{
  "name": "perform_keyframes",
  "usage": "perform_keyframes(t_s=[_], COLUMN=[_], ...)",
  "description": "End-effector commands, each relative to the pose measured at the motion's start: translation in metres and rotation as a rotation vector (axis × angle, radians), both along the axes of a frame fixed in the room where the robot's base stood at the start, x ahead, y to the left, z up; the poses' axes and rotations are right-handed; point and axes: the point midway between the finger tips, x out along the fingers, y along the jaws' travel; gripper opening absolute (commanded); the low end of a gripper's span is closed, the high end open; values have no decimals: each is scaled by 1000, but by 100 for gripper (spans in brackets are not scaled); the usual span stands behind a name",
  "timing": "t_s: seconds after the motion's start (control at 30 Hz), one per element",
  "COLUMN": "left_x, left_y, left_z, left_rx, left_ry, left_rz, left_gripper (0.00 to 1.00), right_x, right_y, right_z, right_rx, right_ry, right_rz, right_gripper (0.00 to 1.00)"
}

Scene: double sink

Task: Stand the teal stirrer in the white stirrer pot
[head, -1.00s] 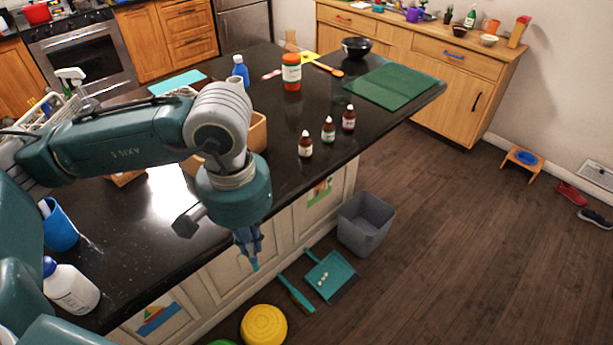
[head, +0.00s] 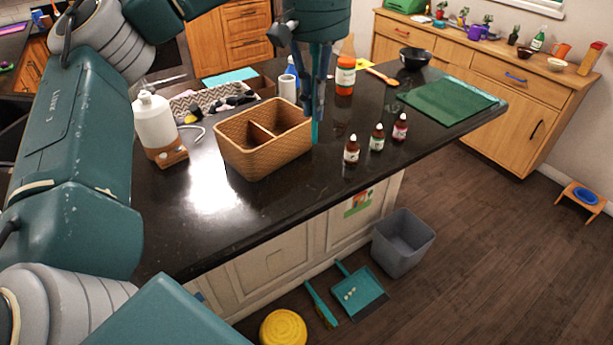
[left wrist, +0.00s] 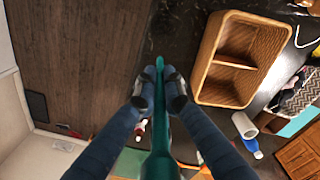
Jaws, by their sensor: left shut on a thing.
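The teal stirrer (head: 315,131) hangs upright in my left gripper (head: 315,105), which is shut on it. In the left wrist view the stirrer (left wrist: 160,125) runs between the two dark blue fingers (left wrist: 159,92). In the head view its lower end shows in front of the right end of the wicker basket; I cannot tell its height above the counter. The white stirrer pot (head: 287,88) appears as a small white cylinder behind the basket, left of the gripper. It also shows in the left wrist view (left wrist: 244,125), apart from the stirrer. My right gripper is not in view.
The divided wicker basket (head: 245,150) stands close by. A blue bottle (head: 291,68) and an orange-and-white jar (head: 345,76) stand near the pot. Three small dropper bottles (head: 377,138) are to the right. A white pump bottle (head: 155,125) is left. Counter front is clear.

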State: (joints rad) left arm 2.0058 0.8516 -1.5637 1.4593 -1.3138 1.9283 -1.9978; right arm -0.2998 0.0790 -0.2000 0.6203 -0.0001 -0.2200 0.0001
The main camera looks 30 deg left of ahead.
Motion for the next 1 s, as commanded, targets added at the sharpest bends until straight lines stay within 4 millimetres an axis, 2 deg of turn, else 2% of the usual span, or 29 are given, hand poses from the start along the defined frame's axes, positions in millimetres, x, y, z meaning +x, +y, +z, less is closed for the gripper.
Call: perform_keyframes(t_s=[0.03,0.1,0.2,0.27,0.37,0.7,0.8,0.9,1.0], left_x=[4,6,7,7,7,6,5,6,6], left_y=[7,15,21,24,25,25,24,25,25], left_z=[26,46,64,66,52,-40,-61,-77,-83], left_rx=[0,1,1,1,1,1,0,1,2], left_ry=[-6,-4,0,3,7,9,7,5,1], left_rz=[34,67,95,105,108,108,108,108,111], left_gripper=[0,0,0,0,0,0,0,0,0], right_x=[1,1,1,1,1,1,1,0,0], right_y=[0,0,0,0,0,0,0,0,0], right_z=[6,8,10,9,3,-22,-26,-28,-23], right_rx=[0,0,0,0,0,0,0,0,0], right_ry=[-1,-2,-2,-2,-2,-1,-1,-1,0], right_rz=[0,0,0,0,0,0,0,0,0], right_gripper=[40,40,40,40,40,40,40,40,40])
